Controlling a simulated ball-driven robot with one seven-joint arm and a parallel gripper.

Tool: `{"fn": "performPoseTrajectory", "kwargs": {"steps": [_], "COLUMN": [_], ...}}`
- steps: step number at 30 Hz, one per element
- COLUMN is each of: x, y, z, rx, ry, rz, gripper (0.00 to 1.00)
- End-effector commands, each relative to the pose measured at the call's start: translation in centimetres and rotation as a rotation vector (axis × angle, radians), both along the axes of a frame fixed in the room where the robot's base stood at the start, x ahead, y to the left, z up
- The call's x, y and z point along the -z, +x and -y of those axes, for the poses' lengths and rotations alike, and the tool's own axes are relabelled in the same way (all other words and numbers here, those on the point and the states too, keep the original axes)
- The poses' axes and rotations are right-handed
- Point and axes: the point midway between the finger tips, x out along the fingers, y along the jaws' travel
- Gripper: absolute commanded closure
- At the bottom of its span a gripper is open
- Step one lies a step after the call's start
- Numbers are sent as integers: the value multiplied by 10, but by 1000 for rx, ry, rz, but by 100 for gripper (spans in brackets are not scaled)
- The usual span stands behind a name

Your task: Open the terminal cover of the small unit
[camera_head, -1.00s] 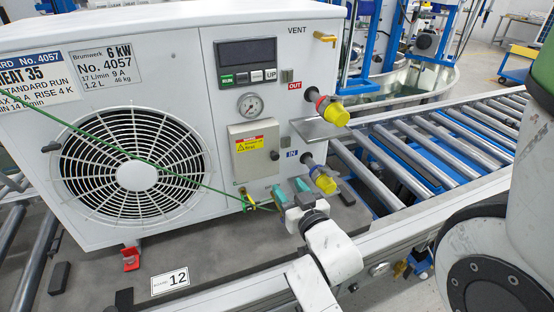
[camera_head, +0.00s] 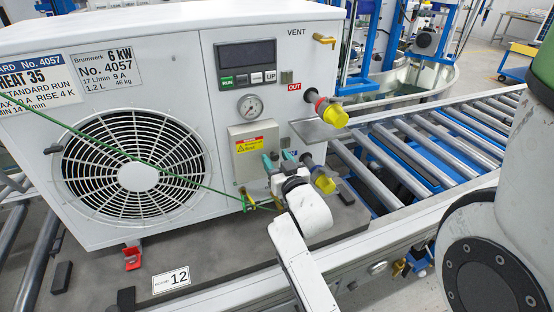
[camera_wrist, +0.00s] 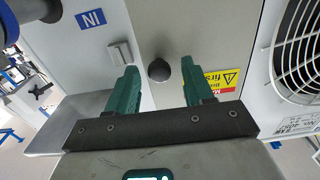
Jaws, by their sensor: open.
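The small unit (camera_head: 110,50) is a white box with a large fan grille, marked 6 kW No. 4057. Its terminal cover (camera_head: 247,168) is a light grey panel with a yellow and red warning label, low on the front. It also fills the upper middle of the wrist view (camera_wrist: 190,25), which is upside down. A dark round knob (camera_wrist: 159,70) sits on it. My gripper (camera_head: 277,158) is open, its green fingers at the cover's right side. In the wrist view the knob appears between the fingertips (camera_wrist: 159,78); contact cannot be told. The cover looks closed.
A yellow-capped OUT port (camera_head: 333,112) with a grey shelf (camera_head: 316,130) juts out above right of my gripper. A yellow-capped IN port (camera_head: 322,180) is close to my wrist. A green cord (camera_head: 175,171) crosses the fan. A roller conveyor (camera_head: 430,140) runs right.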

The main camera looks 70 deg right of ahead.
Motion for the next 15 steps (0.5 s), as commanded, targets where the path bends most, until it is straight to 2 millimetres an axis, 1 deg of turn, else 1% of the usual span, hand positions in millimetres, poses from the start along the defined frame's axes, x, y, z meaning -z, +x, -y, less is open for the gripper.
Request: {"fn": "performPoseTrajectory", "kwargs": {"steps": [9, 15], "x": [0, 0], "y": [1, 1], "z": [2, 2], "rx": [0, 0], "ry": [0, 0], "rz": [0, 0], "gripper": [49, 68]}}
